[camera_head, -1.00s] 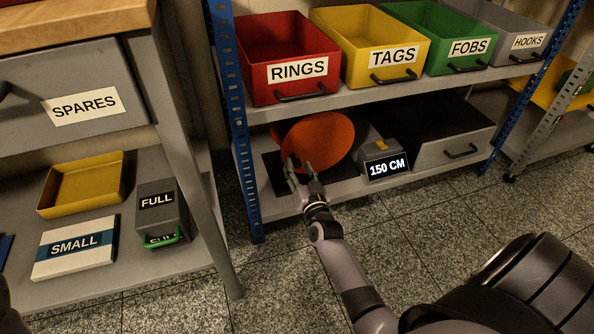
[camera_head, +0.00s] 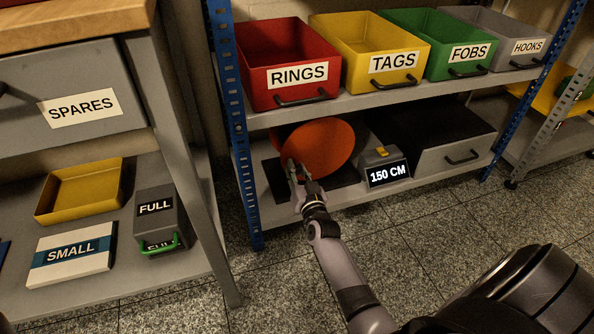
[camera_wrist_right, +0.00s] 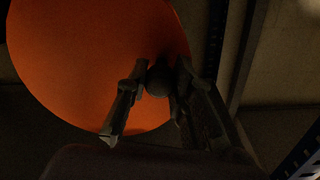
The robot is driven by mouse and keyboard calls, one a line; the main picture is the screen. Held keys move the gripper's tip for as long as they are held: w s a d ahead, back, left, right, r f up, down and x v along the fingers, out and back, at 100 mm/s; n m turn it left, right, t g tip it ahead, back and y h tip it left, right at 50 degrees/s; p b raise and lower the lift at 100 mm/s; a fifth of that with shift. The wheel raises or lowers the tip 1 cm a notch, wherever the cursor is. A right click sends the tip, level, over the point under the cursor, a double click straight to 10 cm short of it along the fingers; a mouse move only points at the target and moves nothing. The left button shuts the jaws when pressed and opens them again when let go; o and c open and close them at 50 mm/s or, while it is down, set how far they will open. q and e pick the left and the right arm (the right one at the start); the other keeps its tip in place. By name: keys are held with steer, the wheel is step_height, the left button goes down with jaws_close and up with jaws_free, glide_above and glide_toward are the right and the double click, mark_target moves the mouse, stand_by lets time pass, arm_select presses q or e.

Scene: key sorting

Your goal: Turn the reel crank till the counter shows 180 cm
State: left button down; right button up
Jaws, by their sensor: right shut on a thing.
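The orange reel (camera_head: 326,147) stands on the lower shelf of the blue-posted rack; its disc also fills much of the right wrist view (camera_wrist_right: 75,55). My right gripper (camera_head: 293,168) is at the reel's left front. In the right wrist view its fingers (camera_wrist_right: 158,88) are closed around a dark round knob, the crank handle (camera_wrist_right: 159,78). The rest of the crank is hidden. The counter (camera_head: 387,173) to the right of the reel reads 150 CM. My left gripper is not in view.
A grey drawer unit (camera_head: 450,154) stands right of the counter. Red (camera_head: 290,50), yellow, green and grey bins line the shelf above the reel. A workbench with a SPARES drawer (camera_head: 75,95) is at left. The floor in front is clear.

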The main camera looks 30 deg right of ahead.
jaws_close()
steer(key=shift+f, duration=0.1)
stand_by(0.3)
